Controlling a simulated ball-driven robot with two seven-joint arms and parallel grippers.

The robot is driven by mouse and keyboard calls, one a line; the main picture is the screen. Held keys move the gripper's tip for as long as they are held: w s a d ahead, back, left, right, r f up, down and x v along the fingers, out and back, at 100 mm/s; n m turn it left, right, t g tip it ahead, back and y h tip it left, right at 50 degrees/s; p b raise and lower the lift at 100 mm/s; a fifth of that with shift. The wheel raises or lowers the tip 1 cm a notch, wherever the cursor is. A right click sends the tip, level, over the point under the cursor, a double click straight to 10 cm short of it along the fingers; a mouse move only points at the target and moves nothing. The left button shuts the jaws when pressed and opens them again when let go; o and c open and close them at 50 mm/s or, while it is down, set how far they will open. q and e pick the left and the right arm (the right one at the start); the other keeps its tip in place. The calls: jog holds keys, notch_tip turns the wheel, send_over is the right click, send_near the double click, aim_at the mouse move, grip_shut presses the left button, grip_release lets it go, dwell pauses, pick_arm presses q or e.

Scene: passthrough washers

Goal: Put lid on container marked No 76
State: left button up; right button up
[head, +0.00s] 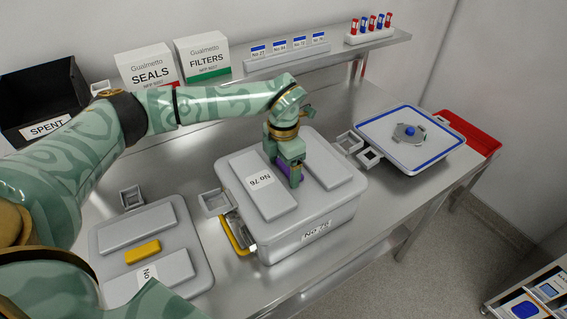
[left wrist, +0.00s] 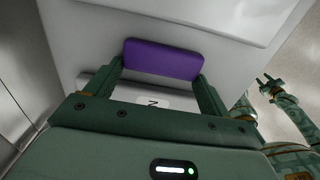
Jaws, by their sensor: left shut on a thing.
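The grey container marked No 76 (head: 318,232) stands in the middle of the steel table. A grey lid labelled No 76 (head: 262,193) lies over its top and looks level; I cannot tell whether it is fully seated. My left gripper (head: 290,175) reaches down from above and is shut on the lid's purple handle (head: 284,167). In the left wrist view the handle (left wrist: 163,60) is between the fingers. My right gripper (left wrist: 268,86) shows small at the right of the left wrist view; its jaw state is unclear.
Another grey lid with a yellow handle (head: 142,251) is at the front left. A blue-rimmed container (head: 441,160) and red tray (head: 470,133) are at the right. Small square cups (head: 214,201) flank the containers. Boxes (head: 147,66) and a shelf (head: 345,60) line the back.

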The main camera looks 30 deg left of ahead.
aim_at(283, 174)
pick_arm(q)
jog(key=shift+f, duration=0.15)
dwell(0.4)
jog(key=shift+f+b, duration=0.3)
jog(key=shift+f, duration=0.25)
jog(key=shift+f, duration=0.8)
dwell(0.8)
jog(key=o, duration=1.3)
jog(key=shift+o, duration=0.8)
notch_tip(283, 174, up, 7)
jog(key=p, duration=0.6)
